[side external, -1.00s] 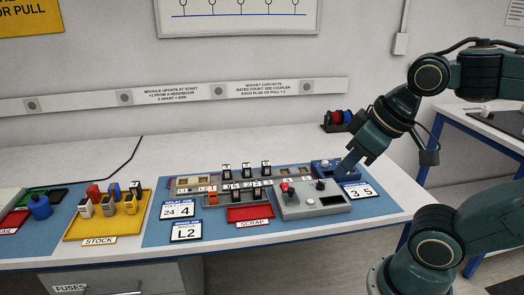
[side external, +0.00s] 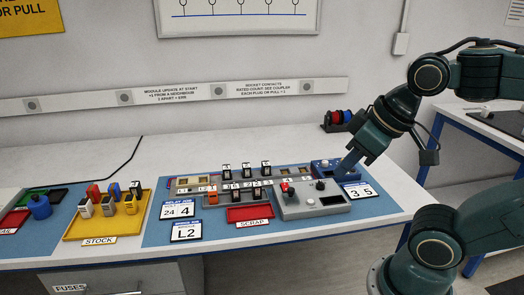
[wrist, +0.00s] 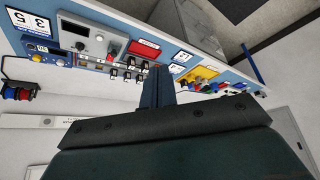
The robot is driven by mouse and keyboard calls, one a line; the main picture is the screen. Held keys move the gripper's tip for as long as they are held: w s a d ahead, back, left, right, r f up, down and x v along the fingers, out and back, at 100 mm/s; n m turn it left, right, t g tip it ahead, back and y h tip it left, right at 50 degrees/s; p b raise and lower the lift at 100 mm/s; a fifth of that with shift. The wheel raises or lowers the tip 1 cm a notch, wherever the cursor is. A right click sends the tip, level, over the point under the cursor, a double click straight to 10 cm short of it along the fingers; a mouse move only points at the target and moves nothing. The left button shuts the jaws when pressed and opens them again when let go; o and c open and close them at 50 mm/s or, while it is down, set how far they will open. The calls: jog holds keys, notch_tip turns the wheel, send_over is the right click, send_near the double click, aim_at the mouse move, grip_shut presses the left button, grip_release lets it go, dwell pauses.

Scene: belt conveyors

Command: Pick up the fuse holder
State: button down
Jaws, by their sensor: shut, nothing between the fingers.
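No part in view is labelled as the fuse holder, and I cannot tell which one it is. Several small black modules with white number tags (side external: 247,170) stand upright on the rail assembly (side external: 190,182), and an orange-red part (side external: 213,198) sits at its front left.
A grey control box with a red knob (side external: 310,203) stands in front of the blue box. A red scrap tray (side external: 250,212) lies at the mat's front. Number cards (side external: 187,231) lie left of it. The white bench behind the rail (side external: 215,150) is clear.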

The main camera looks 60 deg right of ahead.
jog(key=c, duration=2.2)
grip_release()
jog(key=c, duration=0.8)
grip_release()
jog(key=shift+c, duration=0.2)
jog(key=shift+w+r, duration=0.1)
jog(key=w+d+r+n+g, duration=0.2)
jog(key=w+d, duration=0.4)
jog(key=w, duration=0.6)
jog(key=w+d+r+n+g, duration=0.1)
jog(key=w+d+r+n, duration=0.3)
jog(key=w, duration=0.9)
jog(key=w+d+f+n+g, duration=0.1)
jog(key=w+d+f, duration=0.5)
jog(key=d+f, duration=0.4)
jog(key=w+d+f+n+g, duration=0.1)
jog(key=w+d+f+n, duration=0.1)
jog(key=w+d+f, duration=0.4)
jog(key=d+f, duration=0.3)
jog(key=f, duration=0.1)
jog(key=shift+w+d+f+g, duration=0.25)
jog(key=shift+w+d+g, duration=0.05)
jog(key=shift+d, duration=0.1)
